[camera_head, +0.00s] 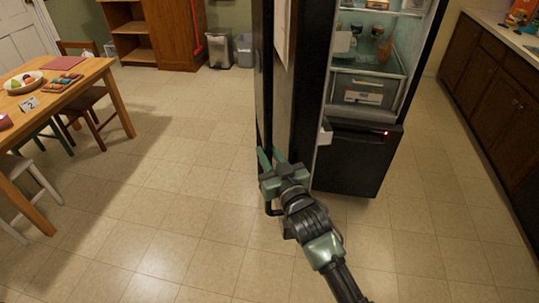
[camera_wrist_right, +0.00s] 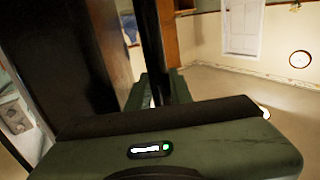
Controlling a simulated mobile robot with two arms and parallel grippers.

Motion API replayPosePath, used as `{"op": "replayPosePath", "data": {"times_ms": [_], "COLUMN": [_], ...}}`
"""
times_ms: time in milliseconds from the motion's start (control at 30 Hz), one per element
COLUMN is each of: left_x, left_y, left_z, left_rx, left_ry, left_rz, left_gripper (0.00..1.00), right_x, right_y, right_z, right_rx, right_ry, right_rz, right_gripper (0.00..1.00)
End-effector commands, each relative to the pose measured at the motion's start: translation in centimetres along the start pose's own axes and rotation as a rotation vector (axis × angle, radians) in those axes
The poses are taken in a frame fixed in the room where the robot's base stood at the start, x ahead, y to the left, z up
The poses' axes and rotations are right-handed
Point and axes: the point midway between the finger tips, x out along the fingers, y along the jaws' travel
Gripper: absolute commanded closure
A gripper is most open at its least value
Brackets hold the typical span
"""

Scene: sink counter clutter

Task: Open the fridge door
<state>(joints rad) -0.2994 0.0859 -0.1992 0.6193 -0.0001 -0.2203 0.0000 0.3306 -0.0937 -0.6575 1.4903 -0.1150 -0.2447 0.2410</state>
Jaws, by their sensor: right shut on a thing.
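The black fridge (camera_head: 355,165) stands at the middle right of the head view. Its door (camera_head: 304,100) is swung open toward me, seen nearly edge-on, and the lit shelves inside show. A dark vertical handle (camera_head: 263,75) runs along the door's outer face, and it also shows as a dark bar in the right wrist view (camera_wrist_right: 149,45). My right gripper (camera_head: 270,160) is at the handle's lower part, its green fingers shut around it. The right wrist view shows the fingers (camera_wrist_right: 155,90) on either side of the bar. My left gripper is not in view.
A wooden table (camera_head: 95,75) with a bowl and chairs stands at the left. Brown cabinets with a counter (camera_head: 490,80) line the right. A bin (camera_head: 219,50) and wooden shelf unit (camera_head: 150,35) are at the back. The tiled floor left of the door is clear.

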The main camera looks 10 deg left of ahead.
Motion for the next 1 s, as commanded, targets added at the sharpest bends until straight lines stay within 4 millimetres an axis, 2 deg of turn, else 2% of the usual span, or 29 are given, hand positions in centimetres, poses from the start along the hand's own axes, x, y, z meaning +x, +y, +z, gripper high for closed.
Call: {"op": "replayPosePath", "data": {"times_ms": [500,533,833,1000], "left_x": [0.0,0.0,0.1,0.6], "left_y": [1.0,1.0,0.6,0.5], "left_z": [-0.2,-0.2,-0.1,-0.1], "left_rx": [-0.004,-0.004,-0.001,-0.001], "left_ry": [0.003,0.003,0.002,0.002], "left_rz": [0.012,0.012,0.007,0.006], "left_gripper": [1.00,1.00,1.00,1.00], "right_x": [0.2,0.2,-0.1,-2.1], "right_y": [0.0,0.0,0.0,0.0], "right_z": [-0.4,-0.4,-0.1,0.1], "right_rx": [-0.001,-0.001,0.000,0.000], "right_ry": [0.007,0.007,0.003,0.004], "right_rz": [0.001,0.001,0.001,0.001], "right_gripper": [1.00,0.71,0.70,0.70]}}
